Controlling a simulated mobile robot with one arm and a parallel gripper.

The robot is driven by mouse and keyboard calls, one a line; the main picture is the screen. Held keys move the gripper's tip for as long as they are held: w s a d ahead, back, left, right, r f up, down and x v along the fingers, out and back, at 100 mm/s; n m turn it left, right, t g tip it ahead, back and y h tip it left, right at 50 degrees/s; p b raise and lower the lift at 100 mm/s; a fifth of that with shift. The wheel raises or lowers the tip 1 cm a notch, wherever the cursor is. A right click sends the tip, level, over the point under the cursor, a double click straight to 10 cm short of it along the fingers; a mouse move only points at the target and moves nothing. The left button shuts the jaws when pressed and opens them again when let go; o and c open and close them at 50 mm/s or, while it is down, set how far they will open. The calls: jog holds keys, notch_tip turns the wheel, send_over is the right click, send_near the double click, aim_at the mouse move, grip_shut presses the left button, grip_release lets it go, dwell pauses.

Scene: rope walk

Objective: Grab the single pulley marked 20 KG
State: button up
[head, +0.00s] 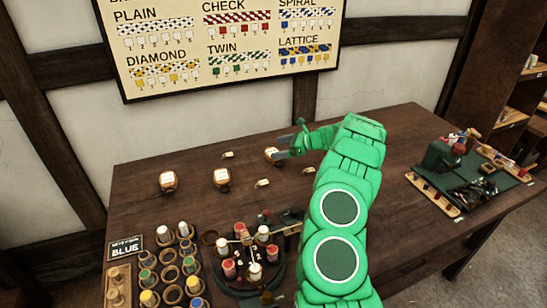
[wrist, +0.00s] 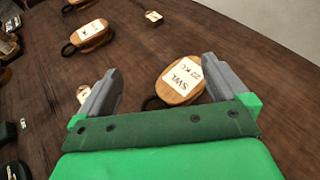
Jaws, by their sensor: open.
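Three wooden pulley blocks with white labels stand on the dark bench in the head view: one at left (head: 168,181), one in the middle (head: 221,178), and one at right (head: 270,155) beside my gripper (head: 287,147). In the wrist view my gripper (wrist: 162,65) is open. A tan pulley with a dark ring (wrist: 180,80) lies ahead between its fingers, nearer the right finger; its label appears to read SWL 22 KG. Another pulley (wrist: 93,34) lies farther off at upper left, its label too small to read. I cannot make out a 20 KG label.
Small tags (head: 263,183) lie near the pulleys. A round bobbin stand (head: 250,262) and a bobbin rack (head: 170,265) fill the bench front. A green mat with tools (head: 480,185) is at right. Bare wood lies left of the pulleys.

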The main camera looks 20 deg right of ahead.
jog(key=shift+m+t+h, duration=0.4)
jog(key=shift+m+t, duration=0.1)
jog(key=shift+m, duration=0.3)
jog(key=d+f, duration=0.1)
jog(key=d, duration=0.1)
jog(key=d+f, duration=0.2)
jog(key=shift+w+d+f, duration=0.1)
jog(key=shift+w+f, duration=0.05)
jog(key=shift+w, duration=0.05)
jog(key=shift+x, duration=3.85)
jog(key=shift+s, duration=0.15)
jog(key=shift+c, duration=0.5)
jog(key=c, duration=0.8)
